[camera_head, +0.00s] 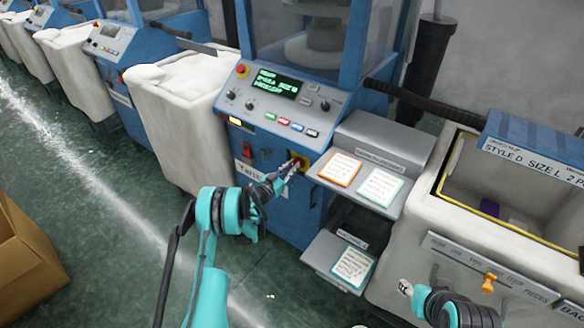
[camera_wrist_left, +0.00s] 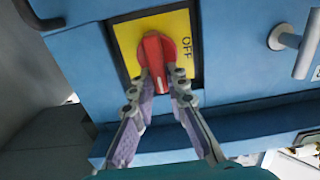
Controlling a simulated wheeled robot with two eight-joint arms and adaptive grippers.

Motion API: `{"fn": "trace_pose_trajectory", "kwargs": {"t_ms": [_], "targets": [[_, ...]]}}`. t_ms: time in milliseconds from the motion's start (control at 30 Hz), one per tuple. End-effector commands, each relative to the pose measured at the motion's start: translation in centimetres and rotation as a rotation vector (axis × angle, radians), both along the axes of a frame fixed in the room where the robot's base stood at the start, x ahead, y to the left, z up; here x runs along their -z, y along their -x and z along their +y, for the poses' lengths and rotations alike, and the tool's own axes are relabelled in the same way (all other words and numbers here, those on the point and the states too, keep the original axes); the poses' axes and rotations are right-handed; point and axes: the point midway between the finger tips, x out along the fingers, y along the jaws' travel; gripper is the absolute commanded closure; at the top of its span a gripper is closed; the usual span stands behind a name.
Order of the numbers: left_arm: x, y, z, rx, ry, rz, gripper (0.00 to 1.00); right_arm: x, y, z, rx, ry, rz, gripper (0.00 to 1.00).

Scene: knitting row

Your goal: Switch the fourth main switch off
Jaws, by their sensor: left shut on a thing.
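The main switch is a red rotary knob (camera_wrist_left: 154,50) on a yellow plate (camera_wrist_left: 126,40) with a black frame, on the front of a blue machine. The word OFF reads sideways on the plate, right of the knob in the left wrist view. The knob's handle points down in that view, toward my gripper, not at OFF. My left gripper (camera_wrist_left: 164,82) is shut on the handle, one finger on each side. In the head view my left gripper (camera_head: 286,172) reaches the yellow plate (camera_head: 303,161) below the control panel.
The machine's control panel (camera_head: 281,98) has a lit green display and colored buttons. Grey shelves (camera_head: 385,150) with cards stand right of the switch. A white bin (camera_head: 172,110) stands left, a cardboard box (camera_head: 25,255) lower left. Green floor between is clear.

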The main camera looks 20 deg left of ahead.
Motion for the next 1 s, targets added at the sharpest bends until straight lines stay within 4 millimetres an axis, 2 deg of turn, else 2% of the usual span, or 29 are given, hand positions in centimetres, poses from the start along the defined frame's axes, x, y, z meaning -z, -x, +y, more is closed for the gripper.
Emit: {"fn": "trace_pose_trajectory", "kwargs": {"t_ms": [367, 1000], "targets": [[0.1, -0.1, 0.3, 0.0, 0.189, 0.068, 1.0, 0.0, 0.0, 0.0, 0.0, 0.0, 0.0, 0.6], [0.5, -0.4, 1.1, -0.001, 0.757, 0.274, 1.0, 0.0, 0.0, 0.0, 0.0, 0.0, 0.0, 0.6]]}}
